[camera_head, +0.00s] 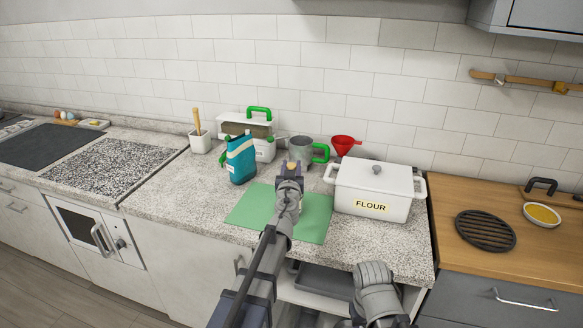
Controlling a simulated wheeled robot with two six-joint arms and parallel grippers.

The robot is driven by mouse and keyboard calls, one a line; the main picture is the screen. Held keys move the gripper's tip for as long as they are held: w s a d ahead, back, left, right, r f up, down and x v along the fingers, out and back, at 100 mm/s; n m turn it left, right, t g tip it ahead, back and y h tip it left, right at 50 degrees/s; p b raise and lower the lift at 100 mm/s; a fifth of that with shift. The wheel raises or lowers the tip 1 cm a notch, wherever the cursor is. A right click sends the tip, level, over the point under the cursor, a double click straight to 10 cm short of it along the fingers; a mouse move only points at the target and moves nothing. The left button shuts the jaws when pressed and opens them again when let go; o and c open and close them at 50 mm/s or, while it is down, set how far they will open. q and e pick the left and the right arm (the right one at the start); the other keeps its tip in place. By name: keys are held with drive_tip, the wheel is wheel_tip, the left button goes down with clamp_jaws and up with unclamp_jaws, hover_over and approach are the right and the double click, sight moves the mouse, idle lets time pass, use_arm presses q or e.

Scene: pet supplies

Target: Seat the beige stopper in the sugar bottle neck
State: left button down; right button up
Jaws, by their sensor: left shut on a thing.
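My left gripper (290,168) is over the far part of a green mat (314,218), in front of a grey jug with a green handle. It is shut on a small tan piece (293,164) at its tips, which looks like the beige stopper, mostly hidden by the fingers. No bottle is readable as sugar. A teal bottle (240,160) stands tilted-looking left of the gripper, and a pale container with a green cap (265,150) is behind it. My right gripper is not in view; only my right arm shows at the lower right.
A white FLOUR box (373,191) stands close on the right. Behind are the grey jug (303,151), a red funnel (343,145) and a green-handled container (246,125). A white pot with a wooden handle (199,142) is at left. The counter's front left is clear.

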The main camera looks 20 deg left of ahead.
use_arm(q)
drive_tip(key=shift+f, duration=0.3)
drive_tip(key=shift+r, duration=0.1)
drive_tip(key=shift+c, duration=2)
unclamp_jaws()
drive_tip(key=shift+s, duration=0.1)
